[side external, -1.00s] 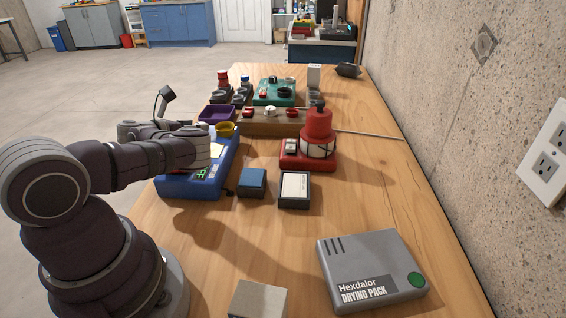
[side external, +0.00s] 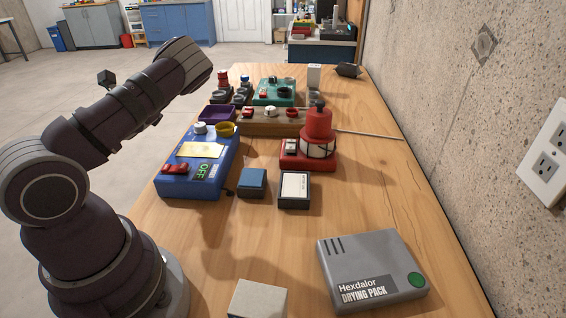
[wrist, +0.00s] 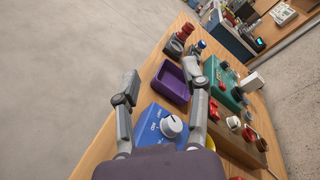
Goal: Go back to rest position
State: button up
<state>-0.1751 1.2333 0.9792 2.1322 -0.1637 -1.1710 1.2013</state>
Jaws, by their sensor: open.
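My gripper (wrist: 162,78) is open and empty in the wrist view. Its two fingers are apart, with a purple tray (wrist: 171,82) and part of the blue control box (wrist: 151,125) seen beyond and between them. The box carries a red switch, a green "OFF" label, a grey knob and a yellow round part. Nothing is held.
A red unit (side external: 319,128) with a domed top stands mid-table. A blue block (side external: 252,182), a dark box with a white top (side external: 294,187) and a grey drying pack (side external: 371,270) lie nearer. A concrete wall (side external: 470,130) runs along the right. The air around my raised arm looks clear.

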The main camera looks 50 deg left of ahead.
jog(key=w+d+r+n+g+h, duration=0.1)
jog(key=w+d+n+h, duration=0.25)
jog(key=d+n, duration=0.55)
jog(key=w+d+r+n+g+h, duration=0.15)
jog(key=d+n+h, duration=0.4)
jog(key=d, duration=0.55)
jog(key=s+d+r+h, duration=0.4)
jog(key=s+d, duration=0.5)
jog(key=d, duration=0.4)
jog(key=shift+d+r+g, duration=0.35)
jog(key=shift+d+r, duration=0.05)
jog(key=shift+r, duration=0.15)
jog(key=shift+n, duration=0.25)
